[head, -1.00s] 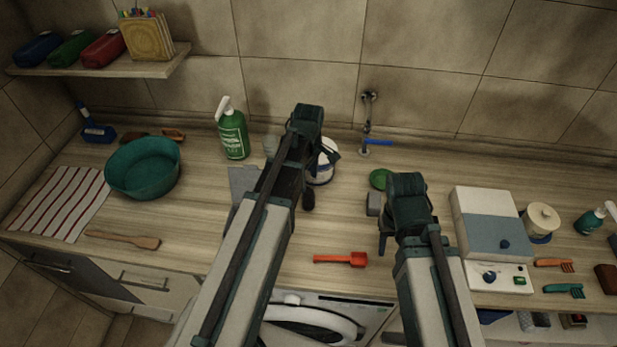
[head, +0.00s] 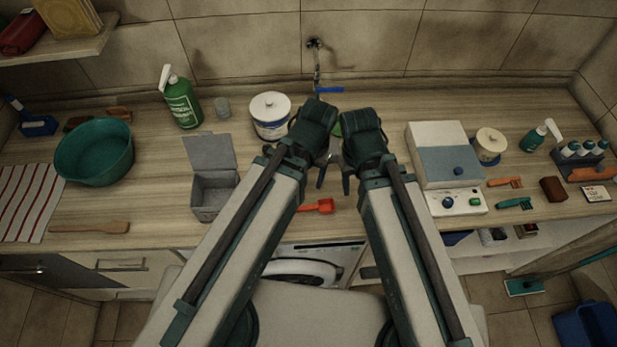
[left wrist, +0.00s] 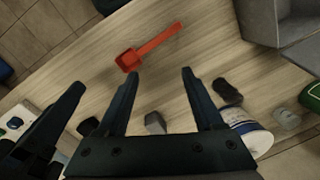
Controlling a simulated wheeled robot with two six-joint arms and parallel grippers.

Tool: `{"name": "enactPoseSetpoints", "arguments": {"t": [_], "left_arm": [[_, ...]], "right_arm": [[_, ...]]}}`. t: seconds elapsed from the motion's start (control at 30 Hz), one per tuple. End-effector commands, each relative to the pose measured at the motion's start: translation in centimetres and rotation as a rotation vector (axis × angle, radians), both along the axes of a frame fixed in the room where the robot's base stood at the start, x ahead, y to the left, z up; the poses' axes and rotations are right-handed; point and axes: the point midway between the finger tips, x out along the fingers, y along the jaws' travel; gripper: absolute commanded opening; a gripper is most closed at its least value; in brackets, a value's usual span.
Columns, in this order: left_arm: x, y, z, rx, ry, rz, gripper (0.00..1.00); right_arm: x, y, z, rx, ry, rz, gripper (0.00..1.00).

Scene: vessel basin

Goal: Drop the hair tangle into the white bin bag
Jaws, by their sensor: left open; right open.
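I cannot make out a white bin bag in either view. A dark lump (left wrist: 228,92) lies on the worktop between the white tub and the grey box in the left wrist view; I cannot tell whether it is the hair tangle. My left gripper (left wrist: 160,74) is open and empty, its fingers pointing toward the worktop near the red scoop (left wrist: 148,48). In the head view, my left gripper (head: 298,164) and right gripper (head: 340,172) are close together above the middle of the worktop. The right gripper is open. The arms hide part of the worktop.
A lidded grey box (head: 213,190) stands open left of my arms. A white tub (head: 270,116) and green spray bottle (head: 181,101) stand behind. A teal basin (head: 94,153) is at left, a white and blue machine (head: 446,160) at right. A tap (head: 316,62) is at the back wall.

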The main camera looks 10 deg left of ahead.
Motion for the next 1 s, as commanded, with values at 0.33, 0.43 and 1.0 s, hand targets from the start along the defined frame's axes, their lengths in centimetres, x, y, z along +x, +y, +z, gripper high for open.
{"name": "enactPoseSetpoints", "arguments": {"t": [0.33, 0.43, 1.0], "left_arm": [[0.0, -0.2, 0.2, 0.002, 0.004, -0.036, 0.79], [2.4, 1.2, 0.5, -0.008, -0.015, 0.182, 0.79], [13.8, 14.2, 1.9, -0.053, -0.098, 1.575, 0.79]], "right_arm": [[0.0, 0.0, 0.2, 0.000, 0.000, 0.000, 0.50], [0.0, 0.0, 0.5, 0.000, 0.000, -0.001, 0.50], [0.0, 0.0, 2.0, 0.001, 0.000, -0.004, 0.50]]}}
